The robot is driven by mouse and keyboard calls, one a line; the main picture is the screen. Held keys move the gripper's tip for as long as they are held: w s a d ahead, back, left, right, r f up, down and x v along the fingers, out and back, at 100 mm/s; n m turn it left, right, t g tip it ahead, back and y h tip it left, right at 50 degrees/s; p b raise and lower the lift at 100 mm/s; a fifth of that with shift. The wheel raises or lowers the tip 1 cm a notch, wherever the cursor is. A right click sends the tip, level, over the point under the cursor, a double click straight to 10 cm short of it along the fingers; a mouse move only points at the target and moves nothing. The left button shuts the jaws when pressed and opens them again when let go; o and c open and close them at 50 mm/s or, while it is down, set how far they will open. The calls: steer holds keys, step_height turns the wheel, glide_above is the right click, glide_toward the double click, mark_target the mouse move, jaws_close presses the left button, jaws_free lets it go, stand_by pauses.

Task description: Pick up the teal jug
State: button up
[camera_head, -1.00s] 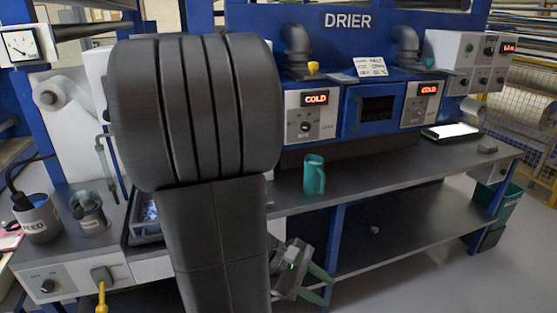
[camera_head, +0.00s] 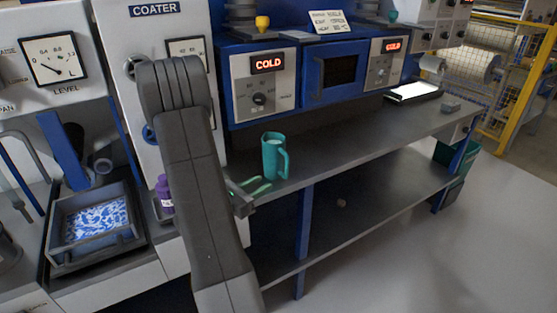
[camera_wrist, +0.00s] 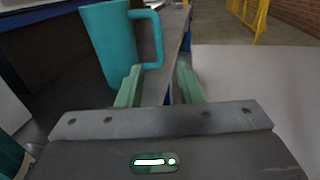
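The teal jug (camera_head: 273,156) stands upright on the grey worktop near its front edge, its handle on the right in the head view. In the wrist view the jug (camera_wrist: 110,42) is at the upper left, its handle reaching right above the left finger. My gripper (camera_head: 258,186) is just left and in front of the jug in the head view, with its green fingers apart. In the wrist view my gripper (camera_wrist: 160,84) is open and nothing is between the fingertips. I cannot tell whether a finger touches the handle.
A purple bottle (camera_head: 164,194) stands left of my arm, beside a tray (camera_head: 98,222) with blue and white contents. The drier's blue front (camera_head: 309,83) rises behind. A lower shelf (camera_head: 365,208) runs underneath.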

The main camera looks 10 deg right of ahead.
mark_target(286, 175)
steer(key=p+x, duration=0.1)
steer(key=x, duration=1)
steer(key=shift+w+d+p, duration=0.2)
steer(key=shift+p, duration=0.1)
jaws_close()
